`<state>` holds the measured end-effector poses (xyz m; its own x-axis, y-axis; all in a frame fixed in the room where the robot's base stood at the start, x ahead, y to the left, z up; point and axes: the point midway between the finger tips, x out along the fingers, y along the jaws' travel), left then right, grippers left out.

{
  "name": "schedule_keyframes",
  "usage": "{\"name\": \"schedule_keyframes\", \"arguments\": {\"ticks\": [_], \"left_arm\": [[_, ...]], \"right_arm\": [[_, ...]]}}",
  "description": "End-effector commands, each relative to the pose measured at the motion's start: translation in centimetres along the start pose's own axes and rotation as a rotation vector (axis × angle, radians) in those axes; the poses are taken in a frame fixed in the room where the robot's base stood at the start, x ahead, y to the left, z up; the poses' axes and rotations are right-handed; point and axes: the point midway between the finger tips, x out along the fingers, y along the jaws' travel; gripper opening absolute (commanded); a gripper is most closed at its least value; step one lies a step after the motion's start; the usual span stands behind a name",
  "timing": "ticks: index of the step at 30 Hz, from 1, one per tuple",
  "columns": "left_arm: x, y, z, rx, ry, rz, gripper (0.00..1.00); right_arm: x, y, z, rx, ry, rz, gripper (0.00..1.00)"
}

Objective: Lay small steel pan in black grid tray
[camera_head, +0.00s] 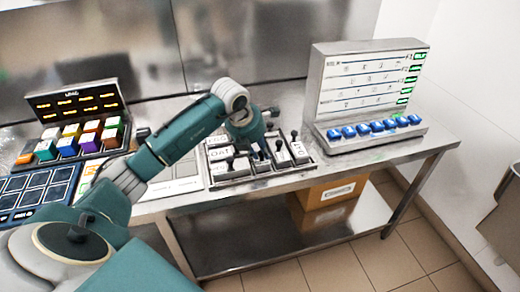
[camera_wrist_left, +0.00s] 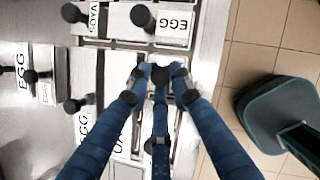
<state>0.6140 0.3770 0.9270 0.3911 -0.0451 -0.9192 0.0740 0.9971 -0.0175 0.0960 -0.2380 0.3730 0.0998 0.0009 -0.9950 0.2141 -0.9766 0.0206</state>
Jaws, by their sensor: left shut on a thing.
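My left gripper (camera_head: 258,152) reaches down over a dark-edged grid tray (camera_head: 212,186) of labelled steel pans on the steel table. In the left wrist view the gripper (camera_wrist_left: 160,75) has its fingers closed around a black knob, which appears to belong to a small steel pan. The fingers hide most of that pan, and I cannot tell whether it is raised or resting in the tray. My right gripper is not in view.
A steel display unit with blue knobs (camera_head: 370,95) stands at the right. A cardboard box (camera_head: 328,195) sits on the lower shelf. The table's front edge is close to the tray.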

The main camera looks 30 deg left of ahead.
Motion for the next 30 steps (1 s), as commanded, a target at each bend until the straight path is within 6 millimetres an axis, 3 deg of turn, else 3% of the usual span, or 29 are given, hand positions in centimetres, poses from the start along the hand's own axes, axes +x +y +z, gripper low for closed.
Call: {"name": "schedule_keyframes", "arguments": {"ticks": [8, 9, 12, 23, 26, 30], "left_arm": [[0.2, 0.0, -0.1, 0.000, -0.002, 0.000, 0.00], [0.3, 0.0, -0.1, 0.000, -0.001, 0.000, 0.23], [0.2, 0.0, 0.0, 0.000, -0.001, -0.001, 0.40], [-0.3, 0.0, 0.2, 0.000, -0.002, 0.000, 0.40], [-1.4, 0.1, 0.1, 0.001, -0.004, 0.001, 0.40], [-4.3, 0.1, 0.2, 0.002, -0.006, 0.003, 0.40]], "right_arm": [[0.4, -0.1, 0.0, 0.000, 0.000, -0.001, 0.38], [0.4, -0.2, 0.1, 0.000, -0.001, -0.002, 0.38], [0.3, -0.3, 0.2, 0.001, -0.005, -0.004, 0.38], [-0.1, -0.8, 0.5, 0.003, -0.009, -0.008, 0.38], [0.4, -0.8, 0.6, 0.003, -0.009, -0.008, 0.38], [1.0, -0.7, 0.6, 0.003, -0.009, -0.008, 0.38]]}}
